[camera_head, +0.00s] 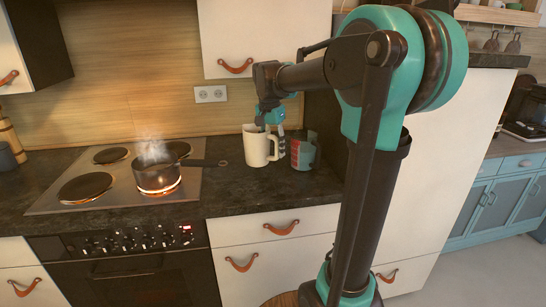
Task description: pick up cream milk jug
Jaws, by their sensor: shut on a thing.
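The cream milk jug (256,148) stands upright at the counter, right of the stove, with its handle to the right. My gripper (272,130) reaches down over the jug's rim from above and is shut on it. Part of the fingers is hidden by the jug's wall. I cannot tell whether the jug's base touches the counter.
A teal and red mug (303,152) stands close to the right of the jug. A steaming saucepan (157,174) sits on a glowing burner of the stove (112,190), its handle pointing toward the jug. The dark counter (240,200) is clear in front of the jug.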

